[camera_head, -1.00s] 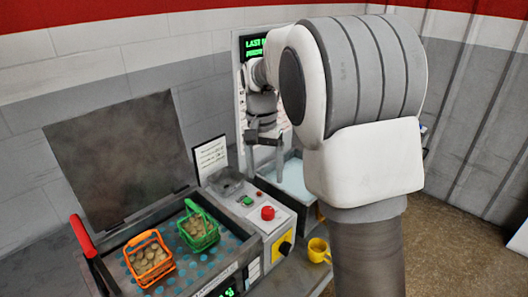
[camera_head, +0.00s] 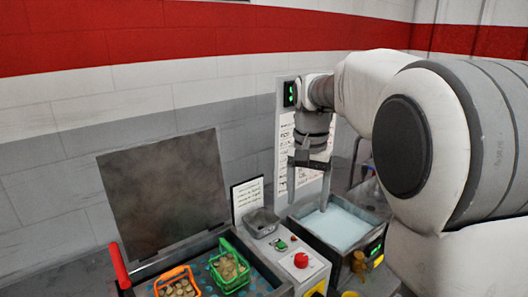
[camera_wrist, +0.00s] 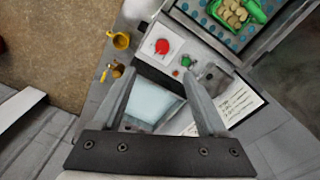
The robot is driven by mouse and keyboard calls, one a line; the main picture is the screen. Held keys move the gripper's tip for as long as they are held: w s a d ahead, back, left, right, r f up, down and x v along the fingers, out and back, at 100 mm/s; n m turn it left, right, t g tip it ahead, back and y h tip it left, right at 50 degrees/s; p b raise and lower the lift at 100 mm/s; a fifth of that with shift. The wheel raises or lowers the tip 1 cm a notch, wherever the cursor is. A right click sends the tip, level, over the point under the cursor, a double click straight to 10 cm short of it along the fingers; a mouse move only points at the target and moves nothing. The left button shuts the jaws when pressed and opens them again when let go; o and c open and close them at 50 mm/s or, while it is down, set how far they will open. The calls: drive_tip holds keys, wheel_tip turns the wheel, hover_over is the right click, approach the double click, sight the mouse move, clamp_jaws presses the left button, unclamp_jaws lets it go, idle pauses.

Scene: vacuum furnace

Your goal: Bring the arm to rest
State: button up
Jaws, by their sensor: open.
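My arm reaches in from the right in the head view, with its large shoulder and elbow links filling the right side. The wrist view also shows my gripper (camera_wrist: 157,76) open and empty, above the pale tray (camera_wrist: 152,102). The fingertips appear clear of the things below, though the exact height cannot be told.
The open furnace, lid (camera_head: 165,190) raised, holds an orange basket (camera_head: 180,272) and a green basket (camera_head: 230,285) of round pieces. A red button (camera_head: 301,260) sits on the panel beside it. A wall stands behind.

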drive_tip(key=s+f+n+t, duration=0.1)
drive_tip(key=s+n+t, duration=0.4)
drive_tip(key=s, duration=1.7)
drive_tip(key=shift+s+d+n, duration=0.25)
drive_tip(key=shift+d+n, duration=0.05)
drive_tip(key=shift+d, duration=0.05)
drive_tip(key=shift+s+f, duration=0.2)
drive_tip(key=c, duration=0.4)
drive_tip(key=shift+a, duration=0.1)
